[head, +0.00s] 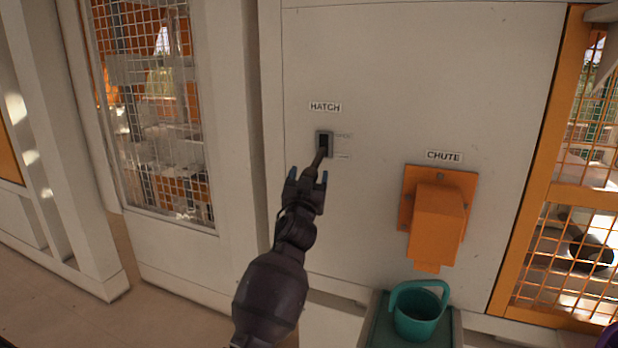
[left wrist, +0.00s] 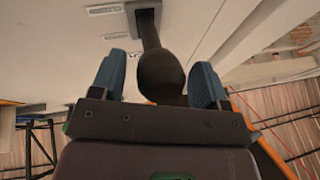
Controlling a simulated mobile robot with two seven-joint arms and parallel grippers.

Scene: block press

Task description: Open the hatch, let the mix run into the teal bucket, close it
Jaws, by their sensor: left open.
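The hatch lever (head: 318,158) sticks out of a dark slotted plate (head: 324,140) on the white wall, under the HATCH label (head: 325,106), and slants downward. My left gripper (head: 307,176) is open at its lower end. In the left wrist view the lever's dark round knob (left wrist: 161,74) sits between the open blue fingertips (left wrist: 157,78), with no clear grip on it. The orange chute (head: 438,222) is on the wall at the right. The teal bucket (head: 416,322) stands upright below its spout, handle raised. No mix shows running; the bucket's contents are unclear.
The bucket stands on a dark green-grey stand (head: 375,325) against the wall. A mesh window (head: 160,120) is at the left and an orange mesh frame (head: 520,225) at the right.

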